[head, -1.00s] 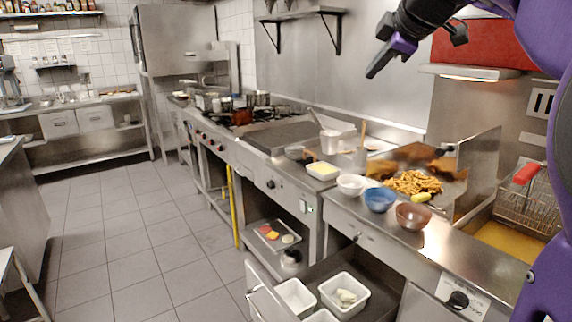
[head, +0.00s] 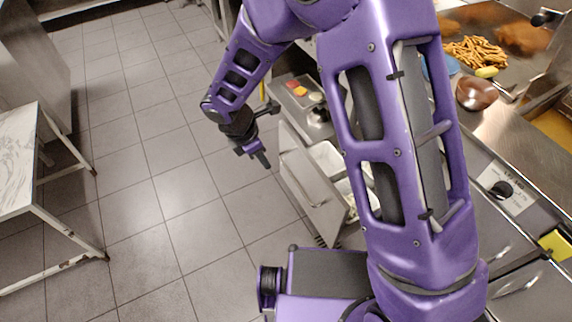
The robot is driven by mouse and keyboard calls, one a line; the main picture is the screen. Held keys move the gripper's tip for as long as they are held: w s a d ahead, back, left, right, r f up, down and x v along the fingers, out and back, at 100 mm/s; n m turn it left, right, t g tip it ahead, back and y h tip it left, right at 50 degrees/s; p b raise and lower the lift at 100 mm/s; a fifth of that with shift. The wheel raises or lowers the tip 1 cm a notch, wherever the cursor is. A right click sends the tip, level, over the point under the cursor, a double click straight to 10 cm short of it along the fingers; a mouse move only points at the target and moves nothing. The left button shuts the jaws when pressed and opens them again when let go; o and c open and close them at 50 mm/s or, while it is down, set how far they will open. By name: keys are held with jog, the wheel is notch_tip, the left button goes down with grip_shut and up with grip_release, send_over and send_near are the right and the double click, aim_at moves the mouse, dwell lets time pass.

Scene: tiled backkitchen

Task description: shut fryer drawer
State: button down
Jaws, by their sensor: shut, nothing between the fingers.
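The fryer drawer (head: 312,190) is pulled out from under the counter. Its steel front panel stands out over the floor, facing left, with a bar handle on it. White containers (head: 328,157) sit inside the drawer, partly hidden behind my arm. My gripper (head: 262,160) is shut and empty. In the picture it appears just left of the drawer front's upper edge, apart from it as far as I can tell. My arm hides the drawer's right side and the counter face behind it.
Fries (head: 475,52), a copper-coloured bowl (head: 476,93) and a black knob (head: 501,189) are on the fryer counter at right. A tray (head: 297,92) lies on a low shelf beyond the drawer. A white-topped table (head: 20,150) stands at left. The tiled floor (head: 165,185) between is clear.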

jog(key=w+d+b+x, duration=0.1)
jog(key=d+x, duration=0.1)
jog(key=x, duration=1)
jog(key=shift+d+r+b, duration=0.2)
jog(key=shift+r+b, duration=0.15)
jog(key=shift+b, duration=0.05)
jog(key=shift+w, duration=0.1)
jog(key=w+d+p, duration=0.2)
jog(key=w+d, duration=0.6)
jog(key=d, duration=0.5)
jog(key=w+d+p, duration=0.3)
jog(key=w+d, duration=0.6)
jog(key=d, duration=0.4)
jog(key=shift+w+d, duration=0.25)
jog(key=shift+w, duration=0.05)
